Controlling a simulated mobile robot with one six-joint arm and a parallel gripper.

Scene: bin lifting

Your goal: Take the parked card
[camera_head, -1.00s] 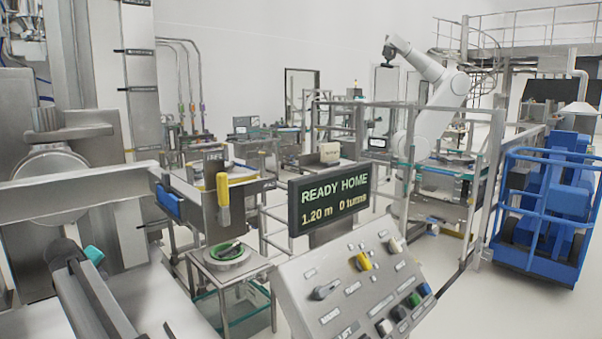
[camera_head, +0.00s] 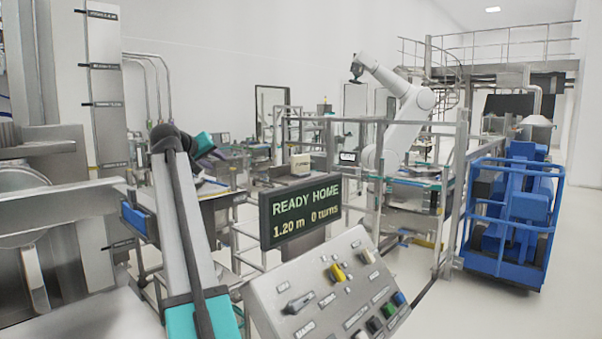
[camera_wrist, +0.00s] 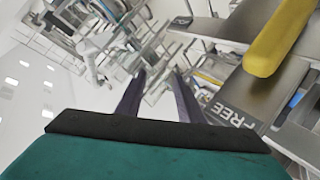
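I cannot pick out a card for certain in either view. In the wrist view my gripper (camera_wrist: 159,75) has its two dark fingers apart, with nothing between them. A yellow, bar-shaped piece (camera_wrist: 275,42) stands out at the upper right, close to the camera and to the right of the fingers. Below it is a grey metal plate (camera_wrist: 238,85) with the word FREE on a dark label. In the head view my arm rises across the left middle, and its raised end covers the stand with the yellow piece.
A sloped console (camera_head: 325,290) with knobs and buttons stands in front. Its display (camera_head: 300,210) reads READY HOME, 1.20 m, 0 turns. Metal railings (camera_head: 455,190) and a blue caged machine (camera_head: 510,215) are on the right. Open floor (camera_head: 455,310) lies at the lower right.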

